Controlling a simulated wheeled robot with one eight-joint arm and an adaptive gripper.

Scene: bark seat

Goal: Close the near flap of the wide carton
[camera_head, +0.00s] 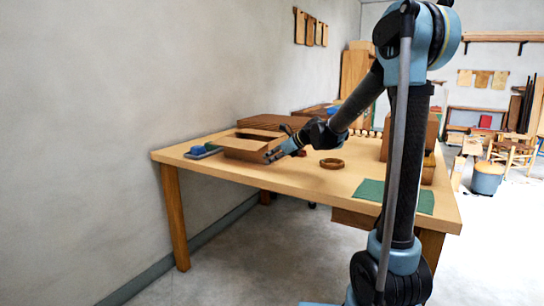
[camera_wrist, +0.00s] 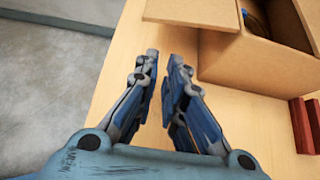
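The wide carton (camera_head: 246,150) is a brown cardboard box on the left half of the workbench. In the wrist view the carton (camera_wrist: 235,65) fills the upper right. One flap (camera_wrist: 190,12) sticks outward on its left, and other cardboard panels stand at the upper right. Part of its opening shows, with something dark and yellowish inside. My gripper (camera_wrist: 164,58) has a narrow gap between its fingertips and holds nothing. Its tips are over bare wood just below and left of the outward flap. In the head view my gripper (camera_head: 273,155) is beside the carton's front right corner.
The workbench (camera_head: 300,180) has a blue object on a grey tray (camera_head: 202,152) left of the carton. A brown ring (camera_head: 332,163) and a green mat (camera_head: 370,190) lie to the right. Red-brown blocks (camera_wrist: 304,125) stand near the carton. The bench's front left is clear.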

